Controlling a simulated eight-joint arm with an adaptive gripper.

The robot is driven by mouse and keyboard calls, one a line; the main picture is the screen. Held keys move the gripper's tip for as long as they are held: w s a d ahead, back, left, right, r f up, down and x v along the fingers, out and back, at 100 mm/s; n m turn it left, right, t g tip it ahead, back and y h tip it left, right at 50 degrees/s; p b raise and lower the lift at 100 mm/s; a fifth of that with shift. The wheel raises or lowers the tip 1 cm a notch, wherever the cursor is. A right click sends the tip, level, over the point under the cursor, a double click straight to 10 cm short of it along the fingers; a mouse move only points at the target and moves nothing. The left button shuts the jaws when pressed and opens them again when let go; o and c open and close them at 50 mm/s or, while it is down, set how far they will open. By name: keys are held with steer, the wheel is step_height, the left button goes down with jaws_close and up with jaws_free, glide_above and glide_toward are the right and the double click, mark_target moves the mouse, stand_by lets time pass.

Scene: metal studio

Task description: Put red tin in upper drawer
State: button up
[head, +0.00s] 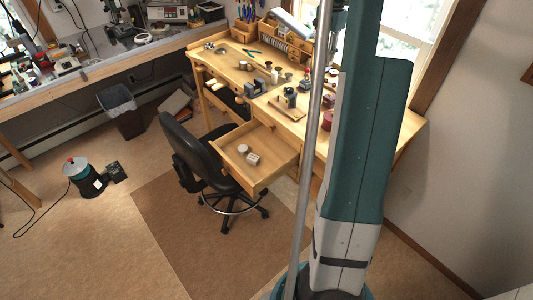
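A dark red object (327,120), possibly the red tin, stands on the right part of the wooden workbench (285,122). The pole and arm in front partly cover it, so its shape is unclear. A wooden drawer (228,152) of the bench is pulled well out toward the chair. Small pale round items (252,158) lie inside it, and much of its floor is bare. I cannot tell from this view whether it is the upper drawer. My gripper cannot be made out in the head view.
A black office chair (190,150) stands against the open drawer's left side. Tools, small jars and a wooden organizer (285,40) crowd the bench top. The brown mat (165,210) has clear room.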

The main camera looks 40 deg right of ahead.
steer(key=a+b, duration=0.5)
steer(key=a, duration=1.5)
steer(key=m+b, duration=0.2)
steer(key=b, duration=0.3)
glide_above(264, 171)
step_height(264, 171, down, 4)
steer(key=r, duration=0.1)
step_height(264, 171, down, 26)
steer(key=shift+s+r+p, duration=0.15)
steer(key=shift+r+p, duration=0.1)
steer(key=shift+p, duration=0.1)
steer(key=shift+f+b, duration=0.7)
steer(key=shift+f, duration=2.45)
steer(key=shift+f, duration=0.1)
steer(key=shift+f+b, duration=0.4)
steer(key=shift+f, duration=1.35)
steer(key=shift+f, duration=0.2)
